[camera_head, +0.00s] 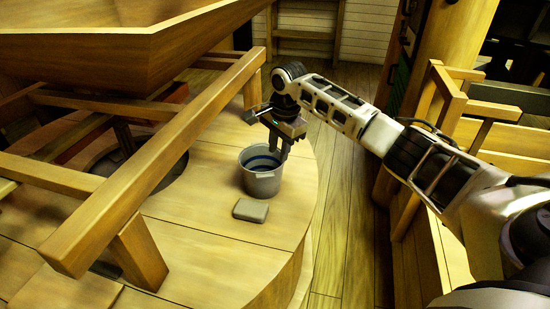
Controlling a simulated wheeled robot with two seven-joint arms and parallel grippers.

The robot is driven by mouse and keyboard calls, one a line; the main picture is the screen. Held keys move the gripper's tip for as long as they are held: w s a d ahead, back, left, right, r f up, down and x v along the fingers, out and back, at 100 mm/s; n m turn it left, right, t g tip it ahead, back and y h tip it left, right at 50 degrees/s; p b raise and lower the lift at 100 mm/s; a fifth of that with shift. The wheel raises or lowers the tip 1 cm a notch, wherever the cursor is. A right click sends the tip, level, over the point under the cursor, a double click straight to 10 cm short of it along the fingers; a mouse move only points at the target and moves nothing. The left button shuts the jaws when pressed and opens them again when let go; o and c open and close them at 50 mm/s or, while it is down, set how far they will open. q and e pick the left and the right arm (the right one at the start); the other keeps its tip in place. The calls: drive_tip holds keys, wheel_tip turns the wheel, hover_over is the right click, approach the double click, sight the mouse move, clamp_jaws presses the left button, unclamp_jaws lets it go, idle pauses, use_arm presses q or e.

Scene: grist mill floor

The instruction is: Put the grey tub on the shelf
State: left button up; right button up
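The grey tub (262,183) stands upright on the round wooden millstone casing, near its right edge. It is open at the top and shows a blue band inside. My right gripper (279,149) points down at the far right part of the tub's rim. Its two dark fingers look apart, with a gap between them, at rim height. Whether they touch the rim is not clear. My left gripper is not in view. I cannot tell for sure which thing is the shelf; a wooden rack (304,35) stands by the far wall.
A small grey block (250,210) lies on the casing just in front of the tub. Wooden beams (150,165) and a large hopper (130,40) stand over the casing at left. A wooden railing (455,95) is at right. Plank floor (345,190) between is clear.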

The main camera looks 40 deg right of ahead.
drive_tip(key=shift+r, duration=0.25)
